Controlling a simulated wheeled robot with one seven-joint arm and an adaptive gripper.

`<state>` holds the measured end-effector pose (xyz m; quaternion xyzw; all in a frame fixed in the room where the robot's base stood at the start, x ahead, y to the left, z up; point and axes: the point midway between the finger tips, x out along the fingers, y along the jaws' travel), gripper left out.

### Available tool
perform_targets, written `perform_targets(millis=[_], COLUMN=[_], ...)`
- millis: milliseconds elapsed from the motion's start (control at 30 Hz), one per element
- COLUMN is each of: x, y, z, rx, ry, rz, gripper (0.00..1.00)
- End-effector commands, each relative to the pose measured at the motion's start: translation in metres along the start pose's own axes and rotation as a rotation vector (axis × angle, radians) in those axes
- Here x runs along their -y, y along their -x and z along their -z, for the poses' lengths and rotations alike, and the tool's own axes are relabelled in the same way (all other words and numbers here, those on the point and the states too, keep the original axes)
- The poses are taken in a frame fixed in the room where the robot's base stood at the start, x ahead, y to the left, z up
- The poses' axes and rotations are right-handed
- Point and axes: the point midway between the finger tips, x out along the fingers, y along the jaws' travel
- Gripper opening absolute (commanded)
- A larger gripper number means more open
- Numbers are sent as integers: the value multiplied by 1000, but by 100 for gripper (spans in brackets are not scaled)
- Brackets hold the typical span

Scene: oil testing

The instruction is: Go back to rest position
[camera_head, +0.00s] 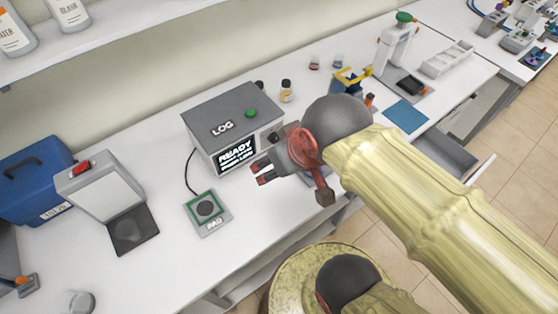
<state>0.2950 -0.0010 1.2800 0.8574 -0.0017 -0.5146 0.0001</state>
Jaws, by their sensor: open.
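My gripper (262,174) is open, with its two dark fingertips apart and nothing seen between them. It is above the bench edge, in front of the grey LOG box (225,105), whose screen reads READY. The screen's right side is close to the gripper in the picture. My arm reaches in from the lower right and hides part of the bench behind it. A green-edged PAD (208,208) lies on the bench left of my gripper, joined to the box by a black cable.
A white bench (155,275) runs along the wall under a shelf (120,40). A blue case (35,180) and a grey device with a red switch (100,185) stand left. Small jars (287,91), a blue mat (405,116) and a white rack (447,58) are right. Tiled floor (535,130) is open at right.

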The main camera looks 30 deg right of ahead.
Motion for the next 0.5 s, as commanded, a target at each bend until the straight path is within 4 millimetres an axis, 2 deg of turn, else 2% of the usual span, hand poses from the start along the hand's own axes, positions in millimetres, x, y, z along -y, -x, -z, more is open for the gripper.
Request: perform_targets(millis=[233,500], x=[1,1], y=[-8,-50], z=[-4,-26], rx=[-1,-1], ry=[1,2], rz=[2,3], gripper=[63,63])
